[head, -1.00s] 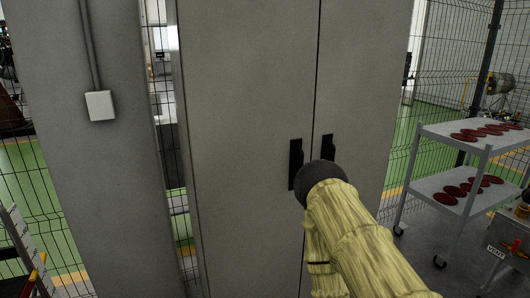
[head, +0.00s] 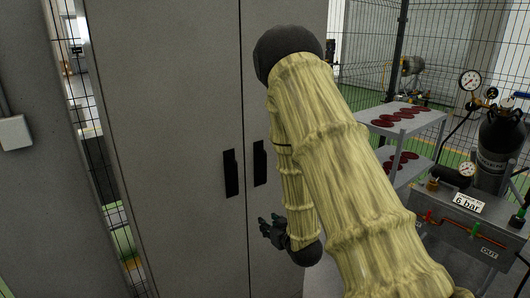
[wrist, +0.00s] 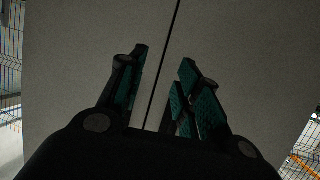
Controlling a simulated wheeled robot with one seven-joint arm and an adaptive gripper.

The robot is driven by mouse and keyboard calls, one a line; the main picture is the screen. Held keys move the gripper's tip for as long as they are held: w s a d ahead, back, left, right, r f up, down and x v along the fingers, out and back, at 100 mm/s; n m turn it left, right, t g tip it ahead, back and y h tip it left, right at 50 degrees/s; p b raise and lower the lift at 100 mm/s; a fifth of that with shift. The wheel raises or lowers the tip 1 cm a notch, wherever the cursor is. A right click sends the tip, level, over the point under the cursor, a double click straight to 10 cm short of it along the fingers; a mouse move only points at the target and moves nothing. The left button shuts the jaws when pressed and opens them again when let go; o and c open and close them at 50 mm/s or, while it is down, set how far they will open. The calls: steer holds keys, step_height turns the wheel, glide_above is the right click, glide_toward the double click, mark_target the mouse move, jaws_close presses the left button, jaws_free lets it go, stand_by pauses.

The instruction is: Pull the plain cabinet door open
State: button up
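The plain grey cabinet has two doors, a left door (head: 170,120) and a right door (head: 275,20), both shut with a thin seam between them. Each door has a black upright handle beside the seam: the left handle (head: 231,173) and the right handle (head: 260,163). My gripper (head: 266,226) is below the handles, near the seam, its fingers pointing left. In the wrist view my gripper (wrist: 160,85) has its two teal-padded fingers apart with nothing between them. The cabinet front (wrist: 90,40) and its seam show beyond the fingers; no handle shows there.
A grey trolley (head: 405,118) with dark red discs stands to the right. A dark gas bottle (head: 500,140) with gauges and a metal box (head: 465,225) marked 6 bar are at the far right. A grey pillar (head: 30,210) with a white box is at left.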

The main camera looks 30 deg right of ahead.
mark_target(266, 160)
steer(key=w+d+r+t+p, duration=0.1)
steer(key=w+d+r+t, duration=0.15)
steer(key=r, duration=0.55)
steer(key=w+d+r+t+p, duration=0.1)
steer(key=d+r+t, duration=0.15)
steer(key=r, duration=0.65)
steer(key=shift+g, duration=0.5)
steer(key=w+p, duration=0.1)
steer(key=w, duration=0.2)
steer(key=w+d+p, duration=0.1)
steer(key=w, duration=0.3)
steer(key=w+d+p, duration=0.1)
steer(key=w, duration=0.2)
steer(key=shift+w+d+f+p, duration=0.1)
steer(key=shift+w+f+p, duration=0.1)
steer(key=shift+w+p, duration=0.2)
steer(key=shift+s, duration=0.1)
steer(key=shift+c, duration=0.4)
jaws_close()
